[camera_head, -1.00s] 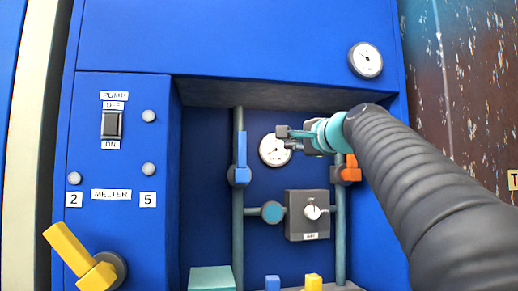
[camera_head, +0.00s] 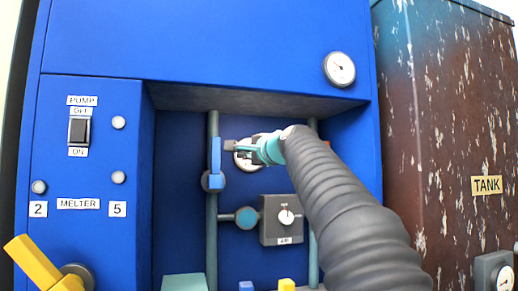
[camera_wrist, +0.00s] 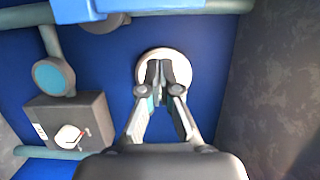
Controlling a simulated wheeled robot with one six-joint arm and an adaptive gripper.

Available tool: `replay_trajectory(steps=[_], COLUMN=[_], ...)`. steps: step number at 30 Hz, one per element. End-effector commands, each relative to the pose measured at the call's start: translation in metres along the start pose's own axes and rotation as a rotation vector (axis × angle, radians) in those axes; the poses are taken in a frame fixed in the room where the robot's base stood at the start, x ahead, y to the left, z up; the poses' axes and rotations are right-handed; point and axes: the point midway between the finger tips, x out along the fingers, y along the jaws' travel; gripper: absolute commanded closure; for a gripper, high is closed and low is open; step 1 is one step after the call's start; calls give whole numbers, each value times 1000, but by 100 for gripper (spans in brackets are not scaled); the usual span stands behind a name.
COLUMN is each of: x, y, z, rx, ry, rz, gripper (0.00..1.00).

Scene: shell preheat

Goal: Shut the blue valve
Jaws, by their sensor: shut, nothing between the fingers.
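The blue valve has a long blue handle (camera_head: 215,155) that stands upright along the left vertical pipe, above a round grey hub (camera_head: 213,181). In the wrist view the blue handle (camera_wrist: 150,6) is cut by the top edge, and the pipe runs crosswise there. My gripper (camera_head: 232,146) is just right of the handle in the head view, with its fingers shut and empty. In the wrist view my gripper (camera_wrist: 163,75) shows its fingertips together over a white gauge, apart from the handle. Whether it touches the handle in the head view I cannot tell.
A grey box with a white knob (camera_head: 286,216) and a teal round fitting (camera_head: 246,218) sit below my gripper. A yellow lever (camera_head: 34,262) sticks out at lower left. A rusty tank (camera_head: 455,130) stands at right. My arm covers the right pipe's middle.

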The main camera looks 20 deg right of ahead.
Motion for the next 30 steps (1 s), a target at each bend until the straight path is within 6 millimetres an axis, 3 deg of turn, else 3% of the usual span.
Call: replay_trajectory(steps=[1,9,22,23,30], x=[11,17,18,14,18], y=[-1,0,0,0,-3], z=[0,33,38,22,40], rx=[1,0,0,1,-29], ry=[-2,-2,2,6,2], rz=[1,1,0,0,6], gripper=[100,100,100,100,100])
